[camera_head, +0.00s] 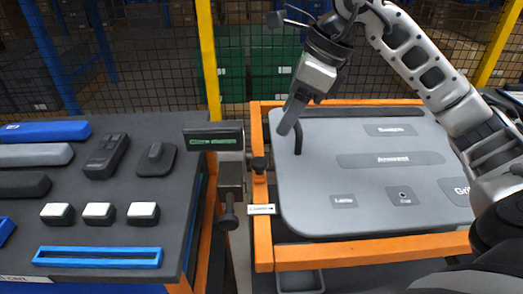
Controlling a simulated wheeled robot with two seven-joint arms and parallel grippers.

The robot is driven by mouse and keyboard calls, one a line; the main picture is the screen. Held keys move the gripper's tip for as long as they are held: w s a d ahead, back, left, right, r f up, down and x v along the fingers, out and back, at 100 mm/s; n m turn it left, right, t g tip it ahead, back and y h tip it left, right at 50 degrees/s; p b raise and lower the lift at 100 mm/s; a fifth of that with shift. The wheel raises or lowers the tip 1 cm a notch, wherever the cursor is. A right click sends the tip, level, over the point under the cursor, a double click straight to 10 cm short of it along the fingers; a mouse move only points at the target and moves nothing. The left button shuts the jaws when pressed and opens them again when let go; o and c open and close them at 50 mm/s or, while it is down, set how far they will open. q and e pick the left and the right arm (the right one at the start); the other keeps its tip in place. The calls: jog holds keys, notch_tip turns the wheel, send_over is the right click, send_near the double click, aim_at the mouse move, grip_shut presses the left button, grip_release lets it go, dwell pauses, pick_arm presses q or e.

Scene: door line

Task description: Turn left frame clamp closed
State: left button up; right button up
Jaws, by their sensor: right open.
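A grey door panel (360,190) lies in an orange frame (262,235). A black knob-like part (258,164) sits on the frame's left rail and looks like the left frame clamp; I cannot tell how far it is turned. A small white label (262,209) with a green mark is below it on the same rail. A thin black bent bar (298,138) stands at the panel's upper left. My right gripper (291,115) is open and empty, pointing down beside the top of this bar; I cannot tell if they touch. My left gripper is out of view.
A dark table (115,250) at left carries black handles, white-topped blocks and blue parts. A post with a green-lit display (213,139) stands between table and frame. A yellow post (207,60) and mesh fence are behind. Dark labelled recesses mark the panel.

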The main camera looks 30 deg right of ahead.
aim_at(259, 161)
jog(key=x, duration=1.1)
jog(key=shift+w+f, duration=0.1)
jog(key=shift+f, duration=0.15)
grip_shut()
